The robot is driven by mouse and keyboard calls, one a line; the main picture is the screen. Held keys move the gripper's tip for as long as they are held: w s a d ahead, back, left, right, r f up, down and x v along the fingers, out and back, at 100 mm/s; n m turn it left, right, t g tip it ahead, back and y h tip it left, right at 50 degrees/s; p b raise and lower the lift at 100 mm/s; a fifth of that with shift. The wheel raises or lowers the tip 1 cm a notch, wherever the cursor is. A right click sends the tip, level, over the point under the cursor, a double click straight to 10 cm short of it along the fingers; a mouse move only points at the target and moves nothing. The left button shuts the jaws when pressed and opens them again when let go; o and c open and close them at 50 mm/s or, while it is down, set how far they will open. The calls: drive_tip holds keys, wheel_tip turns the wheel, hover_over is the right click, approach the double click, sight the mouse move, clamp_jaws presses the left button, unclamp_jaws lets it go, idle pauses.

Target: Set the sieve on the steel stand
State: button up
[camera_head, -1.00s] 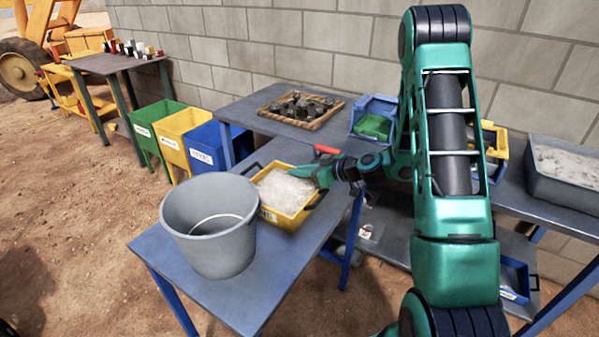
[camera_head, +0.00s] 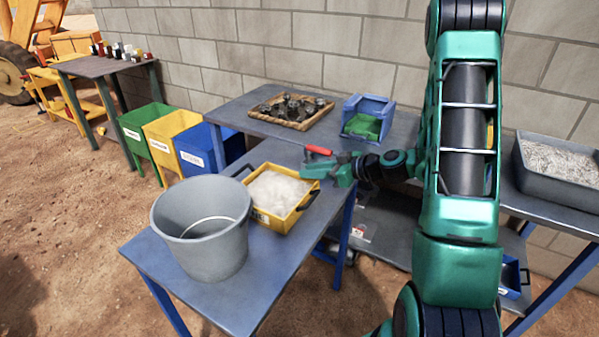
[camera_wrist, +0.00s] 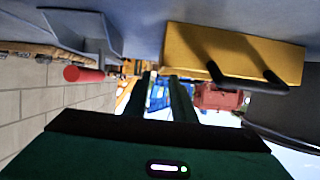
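I cannot make out a sieve or a steel stand for certain in either view. My gripper (camera_head: 312,168) is open and empty at the far right edge of the yellow box (camera_head: 257,217), beside a red-handled tool (camera_head: 319,150). In the wrist view my gripper's fingers (camera_wrist: 168,90) have a gap between them with only background showing through. The yellow box (camera_wrist: 200,50) with its black handle is close by there, and the red handle (camera_wrist: 84,74) with a grey metal piece is on the left.
A grey bucket (camera_head: 205,240) stands on the near blue table (camera_head: 235,300). A wood-framed tray of dark rocks (camera_head: 290,108) and a blue bin (camera_head: 368,117) stand on the back table. A grey tub (camera_head: 560,170) is at the right. Labelled bins (camera_head: 170,140) stand at the left.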

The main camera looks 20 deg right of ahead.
drive_tip(key=shift+v, duration=1.65)
